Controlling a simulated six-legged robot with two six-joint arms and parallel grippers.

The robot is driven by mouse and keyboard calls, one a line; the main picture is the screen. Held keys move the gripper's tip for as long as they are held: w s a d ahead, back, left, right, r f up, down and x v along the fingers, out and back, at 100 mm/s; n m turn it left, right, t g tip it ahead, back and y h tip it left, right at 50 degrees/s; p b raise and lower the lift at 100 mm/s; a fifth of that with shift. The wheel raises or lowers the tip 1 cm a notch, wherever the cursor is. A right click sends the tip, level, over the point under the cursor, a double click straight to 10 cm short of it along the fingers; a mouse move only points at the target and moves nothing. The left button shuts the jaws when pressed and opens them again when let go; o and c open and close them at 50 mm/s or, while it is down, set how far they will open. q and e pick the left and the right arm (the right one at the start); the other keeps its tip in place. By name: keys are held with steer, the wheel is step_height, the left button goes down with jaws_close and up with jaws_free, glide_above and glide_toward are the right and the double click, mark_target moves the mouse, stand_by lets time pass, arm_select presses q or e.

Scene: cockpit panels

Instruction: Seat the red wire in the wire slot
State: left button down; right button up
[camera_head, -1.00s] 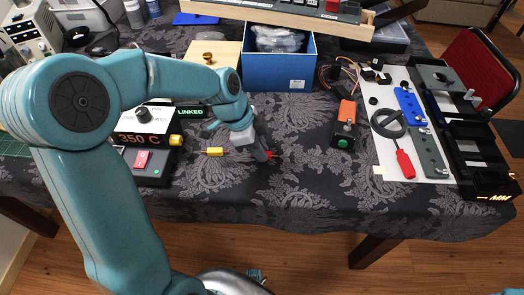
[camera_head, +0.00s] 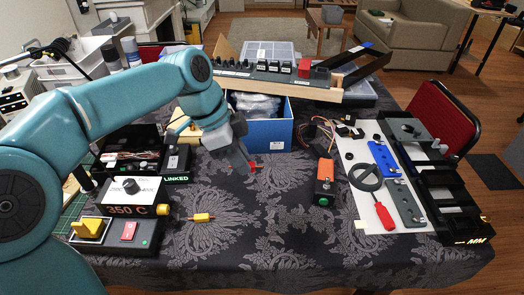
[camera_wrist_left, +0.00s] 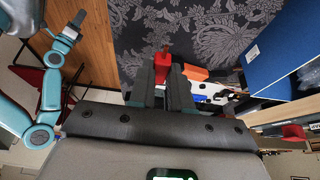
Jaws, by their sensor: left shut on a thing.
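My left gripper (camera_head: 248,170) is shut on a small red piece (camera_head: 254,167), which I take for the red wire. It holds it above the patterned cloth, in front of the blue box. In the left wrist view the red piece (camera_wrist_left: 161,64) sits between the finger ends of my left gripper (camera_wrist_left: 164,78), its tip sticking out beyond them. The fingers hide the rest of it. I cannot make out which opening is the wire slot. My right gripper (camera_wrist_left: 72,26) is small at the left of the left wrist view, away from the red piece, and its jaws are unclear.
A black panel marked LINKED (camera_head: 176,165) and a 350 C unit (camera_head: 125,225) stand at left. A yellow piece (camera_head: 201,217) lies on the cloth. The blue box (camera_head: 270,133) is behind; an orange block (camera_head: 325,175) and white board (camera_head: 375,205) are right. The front middle cloth is clear.

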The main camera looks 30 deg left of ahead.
arm_select(q)
steer(key=shift+r, duration=0.35)
steer(key=shift+w+d+r+m+p, duration=0.2)
steer(key=shift+d+r+m+p, duration=0.1)
steer(key=shift+d+r+p, duration=0.65)
steer(key=w+d+f+n+t+y+p, duration=0.2)
steer(key=w+d+f+n+p, duration=0.4)
steer(key=n, duration=0.6)
steer(key=shift+w+d+f+y+p, duration=0.2)
steer(key=shift+w+f+y+p, duration=0.35)
steer(key=shift+f+y, duration=0.4)
